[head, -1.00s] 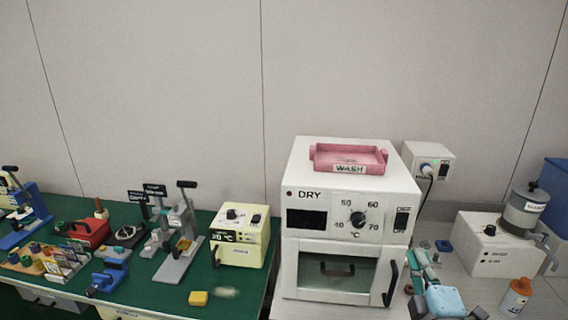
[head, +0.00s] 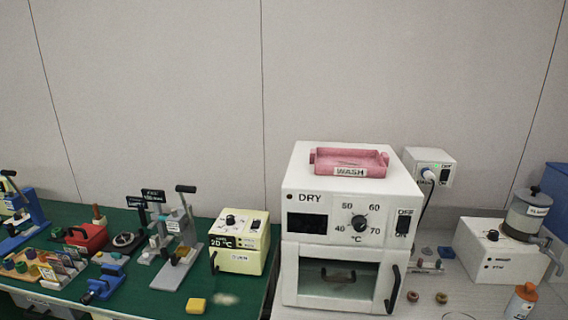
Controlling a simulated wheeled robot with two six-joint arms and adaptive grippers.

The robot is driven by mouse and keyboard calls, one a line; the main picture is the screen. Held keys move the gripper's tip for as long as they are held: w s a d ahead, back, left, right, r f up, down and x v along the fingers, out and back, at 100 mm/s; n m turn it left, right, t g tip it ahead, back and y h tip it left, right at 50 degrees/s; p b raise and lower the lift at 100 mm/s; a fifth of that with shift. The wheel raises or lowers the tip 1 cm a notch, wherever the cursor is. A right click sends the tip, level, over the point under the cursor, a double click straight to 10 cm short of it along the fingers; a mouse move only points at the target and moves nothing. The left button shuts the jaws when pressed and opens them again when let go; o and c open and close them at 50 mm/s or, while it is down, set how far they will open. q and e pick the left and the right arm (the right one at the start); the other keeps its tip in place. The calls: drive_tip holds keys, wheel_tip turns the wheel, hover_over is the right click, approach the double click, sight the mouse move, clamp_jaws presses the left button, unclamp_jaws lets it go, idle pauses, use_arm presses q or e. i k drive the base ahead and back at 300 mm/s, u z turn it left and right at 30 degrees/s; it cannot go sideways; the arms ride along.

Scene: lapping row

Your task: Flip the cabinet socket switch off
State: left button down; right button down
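The cabinet socket is a white box (head: 428,160) on the wall, behind and to the right of the white DRY cabinet (head: 296,195). A white plug (head: 428,175) sits in its front, with a dark cord hanging down. The dark socket switch (head: 444,176) is to the right of the plug, under a small label. The switch is too small to tell its position. The cabinet has its own dark switch (head: 403,225), labelled OFF and ON, right of its dial (head: 359,223). Neither of my grippers is in view.
A pink WASH tray (head: 348,161) lies on the cabinet. A white machine with a grey drum (head: 527,212) and an orange-capped bottle (head: 521,301) stand on the right. Small parts (head: 427,265) lie on the grey bench. A cream box (head: 240,240) stands on the green bench.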

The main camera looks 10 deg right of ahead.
sight(445, 174)
drive_tip(key=z, duration=1.85)
drive_tip(key=k, duration=1.35)
drive_tip(key=z, duration=0.55)
drive_tip(key=i, duration=1.85)
drive_tip(key=u, duration=1.5)
drive_tip(key=i, duration=0.85)
drive_tip(key=u, duration=0.9)
